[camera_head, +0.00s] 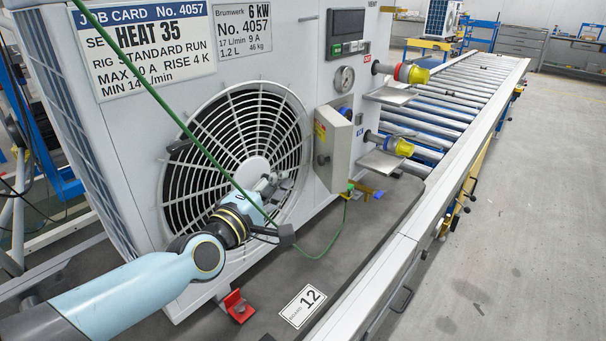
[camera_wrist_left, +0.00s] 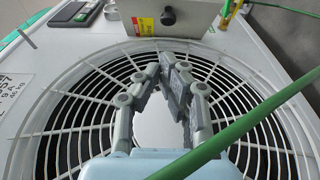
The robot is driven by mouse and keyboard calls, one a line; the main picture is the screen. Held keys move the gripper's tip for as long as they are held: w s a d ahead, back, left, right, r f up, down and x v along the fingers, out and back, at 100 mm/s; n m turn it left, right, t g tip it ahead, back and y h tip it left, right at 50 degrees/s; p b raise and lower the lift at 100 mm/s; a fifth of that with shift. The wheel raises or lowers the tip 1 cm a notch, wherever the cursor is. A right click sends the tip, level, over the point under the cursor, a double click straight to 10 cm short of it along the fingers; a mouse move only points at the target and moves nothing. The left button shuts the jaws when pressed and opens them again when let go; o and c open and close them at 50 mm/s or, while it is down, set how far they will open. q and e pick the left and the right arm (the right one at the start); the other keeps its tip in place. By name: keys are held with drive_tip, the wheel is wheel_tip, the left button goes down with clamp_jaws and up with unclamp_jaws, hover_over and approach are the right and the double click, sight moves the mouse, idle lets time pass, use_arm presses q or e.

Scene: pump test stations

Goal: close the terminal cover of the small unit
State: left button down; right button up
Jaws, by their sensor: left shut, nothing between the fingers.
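The near white unit (camera_head: 285,60) has a round fan grille (camera_head: 185,187) on its front; the grille also fills much of the left wrist view (camera_wrist_left: 50,130). A beige box-like part (camera_head: 340,150) stands out from the front right of the grille, with a yellow-red label and a dark knob. It may be the terminal cover; how far open it is I cannot tell. It shows at the top of the left wrist view (camera_wrist_left: 190,20). My left gripper (camera_head: 270,186) is shut and empty before the grille, apart from the box; its fingers show in the wrist view (camera_wrist_left: 172,78). My right gripper is out of view.
A green cable (camera_head: 150,85) crosses before the unit, close to my left gripper. Two yellow-ended fittings (camera_head: 410,74) (camera_head: 396,145) stick out to the right. A red bracket (camera_head: 237,306) is by the unit's foot. A roller conveyor (camera_head: 470,85) runs away behind.

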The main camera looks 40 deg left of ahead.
use_arm(q)
drive_tip(key=w+a+b, duration=0.1)
drive_tip(key=w, duration=0.9)
drive_tip(key=shift+f, duration=0.4)
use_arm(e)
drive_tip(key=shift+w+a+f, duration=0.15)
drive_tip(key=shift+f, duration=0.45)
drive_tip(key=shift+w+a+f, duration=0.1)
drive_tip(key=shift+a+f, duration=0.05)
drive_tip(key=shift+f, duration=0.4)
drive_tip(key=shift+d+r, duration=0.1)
